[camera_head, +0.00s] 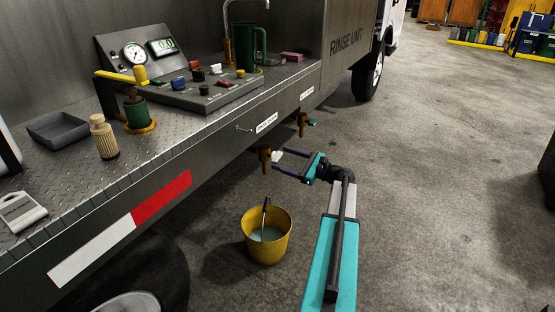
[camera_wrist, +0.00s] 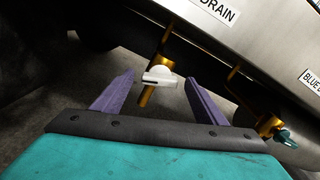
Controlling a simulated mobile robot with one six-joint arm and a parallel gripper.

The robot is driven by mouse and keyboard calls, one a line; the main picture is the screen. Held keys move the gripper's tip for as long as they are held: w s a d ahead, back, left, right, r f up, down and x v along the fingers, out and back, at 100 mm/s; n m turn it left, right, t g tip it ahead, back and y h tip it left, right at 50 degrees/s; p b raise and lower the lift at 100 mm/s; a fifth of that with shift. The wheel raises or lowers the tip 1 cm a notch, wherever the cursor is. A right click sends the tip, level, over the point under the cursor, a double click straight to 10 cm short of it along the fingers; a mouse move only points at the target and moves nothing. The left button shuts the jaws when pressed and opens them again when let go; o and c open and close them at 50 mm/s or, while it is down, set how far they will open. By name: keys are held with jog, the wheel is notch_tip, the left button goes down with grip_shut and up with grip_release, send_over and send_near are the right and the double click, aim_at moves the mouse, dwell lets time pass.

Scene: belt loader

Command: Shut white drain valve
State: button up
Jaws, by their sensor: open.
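The white drain valve handle (camera_wrist: 160,78) sits on a brass valve body (camera_wrist: 147,95) below the truck bed's edge, under a label ending in "DRAIN". In the head view the white handle (camera_head: 277,156) is beside its brass body (camera_head: 265,158). My gripper (camera_head: 278,162) is open, its two purple fingers reaching toward the valve. In the wrist view the handle shows between and beyond the fingertips of my gripper (camera_wrist: 158,80). I see no contact, though the exact gap is hard to judge.
A second brass valve (camera_head: 302,124) with a teal handle is farther along the bed edge; it also shows at right in the wrist view (camera_wrist: 270,127). A yellow bucket (camera_head: 252,247) with liquid stands on the floor below. The concrete floor to the right is clear.

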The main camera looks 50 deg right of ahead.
aim_at(280, 157)
jog(key=shift+x, duration=1.75)
jog(key=c, duration=1.1)
jog(key=shift+o, duration=0.2)
jog(key=p, duration=0.1)
jog(key=m+p, duration=0.1)
jog(key=p, duration=0.1)
jog(key=shift+r+m, duration=0.2)
jog(key=shift+m, duration=0.1)
jog(key=m+p, duration=0.2)
jog(key=p, duration=0.2)
jog(key=shift+d+p, duration=0.1)
jog(key=shift+p, duration=0.2)
jog(key=shift+f, duration=0.15)
